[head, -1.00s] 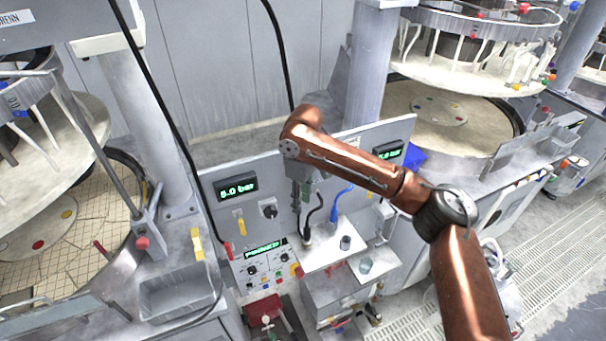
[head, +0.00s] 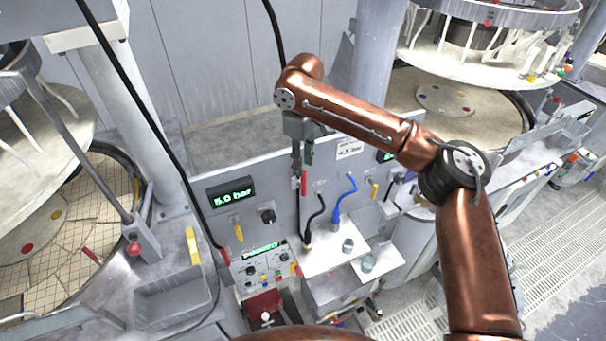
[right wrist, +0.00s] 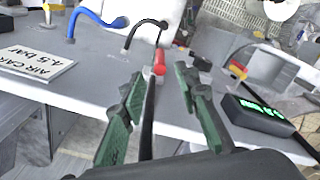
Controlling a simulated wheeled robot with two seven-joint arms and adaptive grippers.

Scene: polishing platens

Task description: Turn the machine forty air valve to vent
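My right gripper (head: 303,160) points down in front of the grey panel (head: 335,160). It is open; in the right wrist view its two green-padded fingers (right wrist: 163,98) stand apart. A red piece (head: 304,183) is just below the fingertips; it also shows in the right wrist view (right wrist: 159,68), in line with a dark rod or hose (right wrist: 149,118) between the fingers. Contact cannot be told. Yellow levers sit on the panel at left (head: 238,232) and right (head: 374,191). No machine number is readable, so which is the forty air valve cannot be told. My left gripper is not in view.
A display (head: 232,192) reads 5.0 bar beside a black knob (head: 268,214). A grey bin (head: 175,298) stands left. A sign (right wrist: 37,63) mentions 4.5 bar.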

